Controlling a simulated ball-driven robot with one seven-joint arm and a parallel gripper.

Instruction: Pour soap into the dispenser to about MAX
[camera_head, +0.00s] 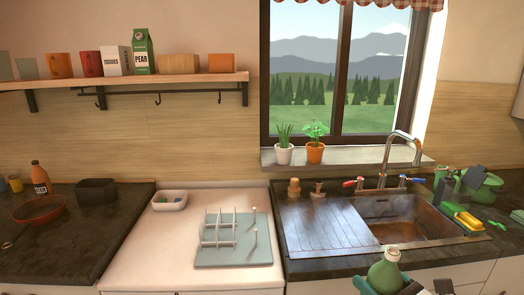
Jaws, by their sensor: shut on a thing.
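A green bottle with a pale cap (385,273) is at the bottom edge of the head view, in front of the sink counter. It looks close to upright, tilted slightly. My gripper (388,285) is shut on it, its dark fingers partly cut off by the frame. The bottle's lower part is hidden. A small amber-brown container (294,187) stands on the counter left of the sink. Beside it is a short metallic pump-like fitting (318,188). I cannot tell for sure which is the dispenser, and no MAX mark is readable. The bottle is well apart from both.
The sink (385,215) has a tall faucet (400,150) with red and blue handles. Yellow sponges (468,222) and green items (485,187) crowd its right side. The drainboard (325,228) is clear. A dish rack (222,228) stands left; potted plants (315,152) line the sill.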

